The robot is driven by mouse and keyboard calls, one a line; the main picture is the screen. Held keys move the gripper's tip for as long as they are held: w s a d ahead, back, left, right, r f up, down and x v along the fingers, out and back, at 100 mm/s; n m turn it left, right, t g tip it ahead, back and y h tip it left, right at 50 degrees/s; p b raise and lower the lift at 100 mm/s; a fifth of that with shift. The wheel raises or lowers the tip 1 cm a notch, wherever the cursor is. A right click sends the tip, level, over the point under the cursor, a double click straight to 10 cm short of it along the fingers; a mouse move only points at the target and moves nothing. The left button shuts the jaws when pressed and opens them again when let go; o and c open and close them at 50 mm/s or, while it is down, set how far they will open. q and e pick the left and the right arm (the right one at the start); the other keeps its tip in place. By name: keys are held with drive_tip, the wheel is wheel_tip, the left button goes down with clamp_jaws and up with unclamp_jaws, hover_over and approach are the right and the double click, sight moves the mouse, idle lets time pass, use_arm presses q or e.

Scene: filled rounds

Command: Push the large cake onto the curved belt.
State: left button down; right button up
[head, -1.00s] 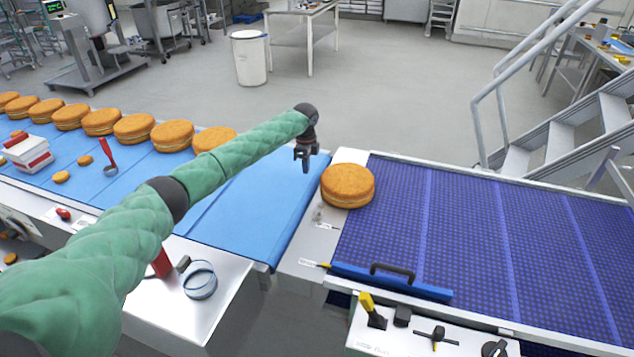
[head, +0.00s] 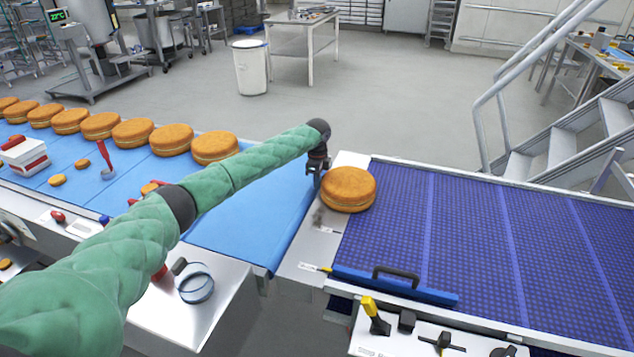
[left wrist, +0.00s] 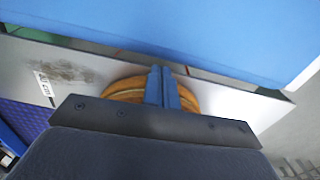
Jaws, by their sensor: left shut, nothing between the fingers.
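The large cake (head: 348,189), a golden round with a pale filled middle, sits at the joint of the metal plate and the dark blue curved belt (head: 480,230). It seems to lie partly on each. My left gripper (head: 316,172) is shut and empty, at the cake's left side, very close to it; I cannot tell whether they touch. In the left wrist view the shut fingers (left wrist: 162,88) stand in front of the cake (left wrist: 125,90), hiding its middle. My right gripper is not in view.
A row of similar cakes (head: 215,148) lies on the light blue belt (head: 250,225) at left. The metal plate (head: 310,240) bridges the two belts. A blue bar with a black handle (head: 395,285) lies along the curved belt's near edge. The curved belt is otherwise clear.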

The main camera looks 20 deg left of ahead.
sight(369, 183)
use_arm(q)
drive_tip(key=d, duration=1.8)
drive_tip(key=shift+a, duration=0.1)
